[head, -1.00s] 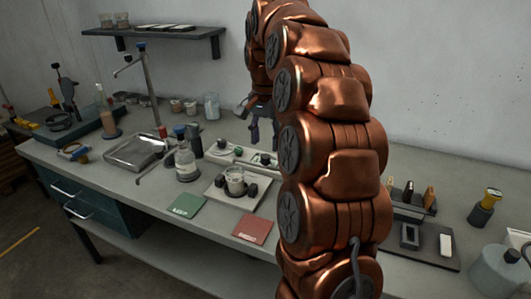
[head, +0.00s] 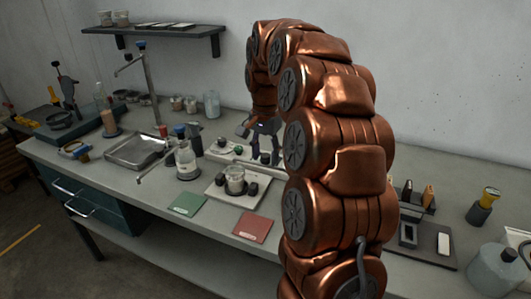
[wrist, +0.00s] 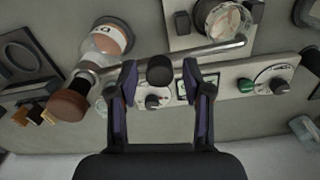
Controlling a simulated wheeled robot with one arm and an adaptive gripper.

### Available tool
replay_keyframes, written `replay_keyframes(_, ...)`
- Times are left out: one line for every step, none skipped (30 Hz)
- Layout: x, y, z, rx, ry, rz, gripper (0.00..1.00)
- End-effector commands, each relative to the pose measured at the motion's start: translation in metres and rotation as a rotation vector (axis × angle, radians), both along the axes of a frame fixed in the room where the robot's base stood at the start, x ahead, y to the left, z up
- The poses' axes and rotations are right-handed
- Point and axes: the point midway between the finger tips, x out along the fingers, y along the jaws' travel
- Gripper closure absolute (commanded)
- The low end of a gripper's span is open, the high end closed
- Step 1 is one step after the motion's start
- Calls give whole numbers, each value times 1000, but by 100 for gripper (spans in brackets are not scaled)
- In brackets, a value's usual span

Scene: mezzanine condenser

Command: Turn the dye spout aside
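The dye spout is a thin metal tube (wrist: 215,48) in the wrist view. It runs from beside the neck of a brown-capped, labelled bottle (wrist: 105,38) at upper left toward a glass beaker (wrist: 222,18) at upper right. A short black knob (wrist: 158,70) shows at the tube's near side. My gripper (wrist: 160,74) is open, with one fingertip on each side of the knob and visible gaps to it. In the head view my gripper (head: 262,128) is above the back of the bench, and my arm hides the spout and its bottle.
The beaker (head: 235,180) stands on a pale plate with black knobs. A control panel (wrist: 215,82) with dials lies behind it.

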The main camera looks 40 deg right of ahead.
Motion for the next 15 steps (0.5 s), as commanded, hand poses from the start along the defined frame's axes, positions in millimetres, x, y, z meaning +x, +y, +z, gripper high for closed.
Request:
replay_keyframes(0,0,0,0,0,0,59)
replay_keyframes(0,0,0,0,0,0,62)
replay_keyframes(0,0,0,0,0,0,66)
replay_keyframes(0,0,0,0,0,0,69)
replay_keyframes(0,0,0,0,0,0,72)
replay_keyframes(0,0,0,0,0,0,77)
replay_keyframes(0,0,0,0,0,0,80)
replay_keyframes(0,0,0,0,0,0,83)
replay_keyframes(0,0,0,0,0,0,87)
replay_keyframes(0,0,0,0,0,0,90)
replay_keyframes(0,0,0,0,0,0,93)
replay_keyframes(0,0,0,0,0,0,98)
replay_keyframes(0,0,0,0,0,0,100)
replay_keyframes(0,0,0,0,0,0,100)
replay_keyframes(0,0,0,0,0,0,100)
